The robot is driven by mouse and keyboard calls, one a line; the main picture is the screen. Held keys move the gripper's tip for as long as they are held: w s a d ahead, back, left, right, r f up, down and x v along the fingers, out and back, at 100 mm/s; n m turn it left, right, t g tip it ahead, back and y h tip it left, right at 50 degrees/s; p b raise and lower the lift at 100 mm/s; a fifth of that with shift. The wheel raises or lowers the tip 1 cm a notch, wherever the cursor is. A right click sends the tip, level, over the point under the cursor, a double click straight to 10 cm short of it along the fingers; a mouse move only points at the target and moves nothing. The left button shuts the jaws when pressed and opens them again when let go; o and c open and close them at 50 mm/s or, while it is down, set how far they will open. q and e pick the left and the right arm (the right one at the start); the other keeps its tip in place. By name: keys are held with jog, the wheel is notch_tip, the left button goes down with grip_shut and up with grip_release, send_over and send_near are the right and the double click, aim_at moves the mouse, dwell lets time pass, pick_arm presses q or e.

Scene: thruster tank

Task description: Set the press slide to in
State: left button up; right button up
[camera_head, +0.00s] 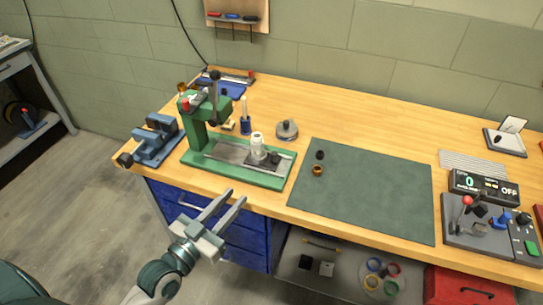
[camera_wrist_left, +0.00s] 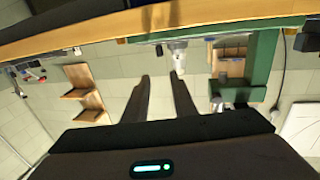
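The green press (camera_head: 197,125) stands at the left part of the workbench, with a long green base and a metal slide track (camera_head: 225,152) on it. On the track, towards its right end, sits the slide with a white part (camera_head: 258,145) and a dark block beside it. My left gripper (camera_head: 224,200) is open and empty, in front of the bench edge and below the press base. In the left wrist view the open fingers (camera_wrist_left: 160,85) point towards the white part (camera_wrist_left: 182,50) and the green press frame (camera_wrist_left: 262,62), apart from both. My right gripper is not in view.
A blue vise (camera_head: 155,138) stands left of the press. A green mat (camera_head: 365,190) with two small parts lies to the right. A control panel (camera_head: 490,225) is at the far right. Blue drawers (camera_head: 245,235) and a shelf are below the bench top.

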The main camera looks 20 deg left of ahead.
pick_arm(q)
jog(key=shift+w, duration=0.1)
jog(key=p, duration=0.4)
send_near(272, 156)
jog(key=x, duration=0.8)
jog(key=shift+w, duration=0.1)
jog(key=shift+c, duration=0.6)
jog(key=c, duration=0.5)
grip_shut()
